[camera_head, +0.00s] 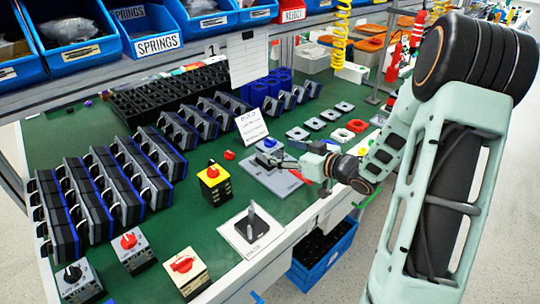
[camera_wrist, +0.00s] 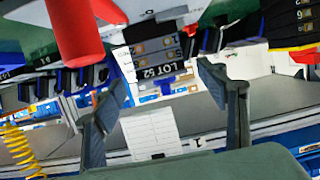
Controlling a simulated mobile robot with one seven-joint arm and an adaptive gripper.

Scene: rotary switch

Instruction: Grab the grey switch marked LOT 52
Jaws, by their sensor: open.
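A grey switch with a dark LOT 52 label (camera_wrist: 158,70) shows in the wrist view, between and beyond my fingers, with a blue knob (camera_wrist: 168,82) beside the label. In the head view a grey switch with a blue knob (camera_head: 269,143) stands on a grey plate (camera_head: 275,180) near the bench's right edge. My gripper (camera_head: 296,160) is just right of it in the head view. In the wrist view my gripper (camera_wrist: 162,78) has its fingers wide apart with nothing clasped. Contact with the switch cannot be told.
A yellow switch with a red knob (camera_head: 214,184) stands left of the plate. A black-handled switch on a white plate (camera_head: 250,228) is nearer. Rows of dark modules (camera_head: 120,180) fill the left of the green bench. A large red cylinder (camera_wrist: 75,30) looms in the wrist view.

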